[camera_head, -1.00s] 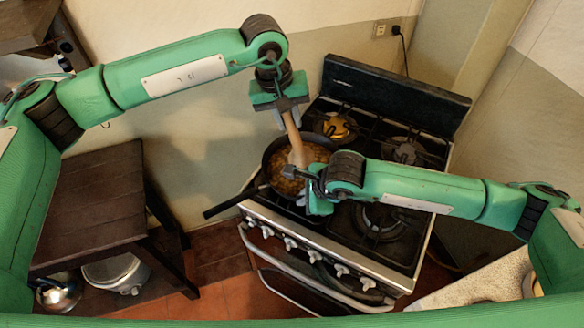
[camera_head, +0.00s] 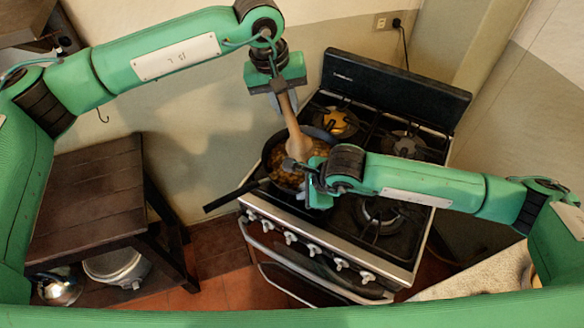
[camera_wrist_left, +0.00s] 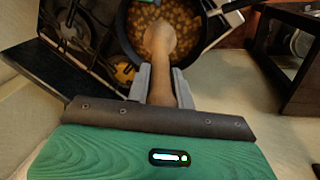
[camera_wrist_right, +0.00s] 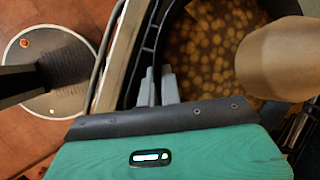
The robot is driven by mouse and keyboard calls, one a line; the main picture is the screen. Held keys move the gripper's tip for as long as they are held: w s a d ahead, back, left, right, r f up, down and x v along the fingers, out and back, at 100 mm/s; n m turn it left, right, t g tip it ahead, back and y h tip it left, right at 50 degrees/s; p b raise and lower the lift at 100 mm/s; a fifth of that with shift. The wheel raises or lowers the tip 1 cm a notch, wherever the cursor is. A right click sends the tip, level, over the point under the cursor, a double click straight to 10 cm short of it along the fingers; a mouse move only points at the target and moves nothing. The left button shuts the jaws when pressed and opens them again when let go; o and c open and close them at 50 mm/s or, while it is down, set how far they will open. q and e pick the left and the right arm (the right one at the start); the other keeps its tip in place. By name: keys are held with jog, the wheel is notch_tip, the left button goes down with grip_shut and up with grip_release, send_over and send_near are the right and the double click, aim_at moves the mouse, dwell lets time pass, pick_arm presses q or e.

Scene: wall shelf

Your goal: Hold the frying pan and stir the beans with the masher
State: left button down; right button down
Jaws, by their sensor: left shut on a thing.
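A black frying pan (camera_head: 264,158) with brown beans (camera_head: 279,163) in it sits on the front left of the stove, its long handle pointing left. My left gripper (camera_head: 280,88) is shut on the handle of a wooden masher (camera_head: 294,130), above the pan. The masher is tilted, its broad end down at the beans; it also shows in the left wrist view (camera_wrist_left: 160,60). My right gripper (camera_head: 306,172) is at the pan's near right rim. In the right wrist view its fingers (camera_wrist_right: 160,80) are close together on the rim. The masher's lower tip is partly hidden.
The stove (camera_head: 395,255) has other burners bare around the pan and a raised black back panel (camera_head: 395,90). A dark wooden table (camera_head: 95,195) stands at left, with a metal pot (camera_head: 115,268) and kettle (camera_head: 60,290) below it.

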jog(key=shift+f, duration=0.1)
pick_arm(q)
jog(key=shift+d+v, duration=0.25)
jog(key=shift+v, duration=0.95)
jog(key=shift+d+v, duration=0.25)
jog(key=shift+v, duration=1)
jog(key=shift+w+r, duration=0.1)
jog(key=shift+w, duration=0.05)
jog(key=shift+w+d+r+g+y, duration=0.25)
jog(key=shift+d+r+y, duration=0.35)
jog(key=shift+d, duration=0.3)
jog(key=shift+w+d+r+g+y, duration=0.15)
jog(key=shift+w+d+r+y, duration=0.15)
jog(key=shift+d+r+y, duration=0.45)
jog(key=shift+d+f, duration=0.1)
jog(key=shift+f, duration=0.05)
pick_arm(e)
jog(key=c, duration=1.5)
grip_release()
jog(key=shift+c, duration=0.2)
pick_arm(q)
jog(key=shift+w, duration=0.1)
pick_arm(e)
jog(key=shift+w, duration=0.1)
